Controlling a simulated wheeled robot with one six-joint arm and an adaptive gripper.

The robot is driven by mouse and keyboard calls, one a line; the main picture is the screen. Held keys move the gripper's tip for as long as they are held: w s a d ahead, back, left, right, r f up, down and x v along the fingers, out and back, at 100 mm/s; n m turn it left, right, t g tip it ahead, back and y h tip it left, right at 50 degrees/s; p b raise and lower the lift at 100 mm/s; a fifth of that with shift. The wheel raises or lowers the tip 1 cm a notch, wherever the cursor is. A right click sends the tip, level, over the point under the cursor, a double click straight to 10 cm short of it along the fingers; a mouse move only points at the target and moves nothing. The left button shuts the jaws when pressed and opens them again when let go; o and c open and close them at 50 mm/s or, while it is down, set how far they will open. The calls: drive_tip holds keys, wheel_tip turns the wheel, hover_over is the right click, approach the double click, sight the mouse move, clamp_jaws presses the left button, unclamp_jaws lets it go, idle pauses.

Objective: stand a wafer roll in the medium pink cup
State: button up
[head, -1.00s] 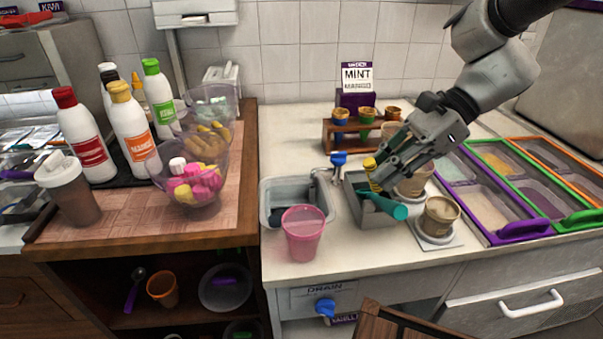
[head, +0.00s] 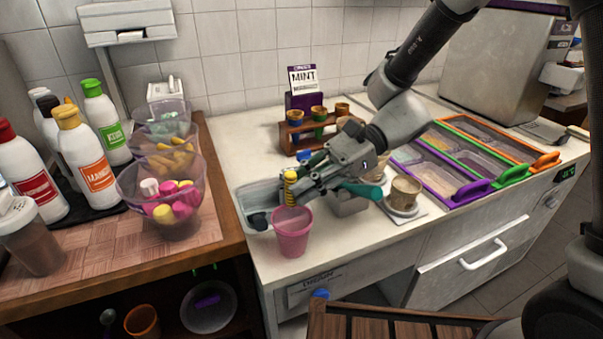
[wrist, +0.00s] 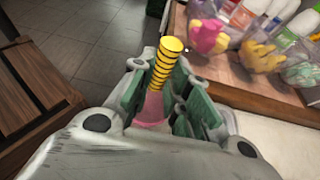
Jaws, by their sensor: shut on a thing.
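My gripper (head: 292,188) is shut on a yellow wafer roll with dark bands (head: 290,190), which stands about upright. The pink cup (head: 292,234) stands upright on the counter near its front edge, directly below the roll in the head view. The roll's lower end is near the cup's back rim; I cannot tell whether it is inside. In the wrist view the roll (wrist: 166,62) rises between the fingers, and part of the pink cup (wrist: 151,110) shows beneath it, mostly hidden by my gripper.
A grey sink (head: 245,205) lies just left of the cup. A grey container (head: 348,206) with a teal-handled tool (head: 362,190) is to the right, partly behind my gripper. A tan cup (head: 405,190) stands farther right. Clear bowls (head: 165,205) stand on the wooden board at left.

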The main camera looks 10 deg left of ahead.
sight(304, 207)
drive_tip(key=shift+f, duration=2.65)
drive_tip(key=o, duration=0.8)
drive_tip(key=shift+f, duration=0.1)
drive_tip(key=shift+r, duration=3.1)
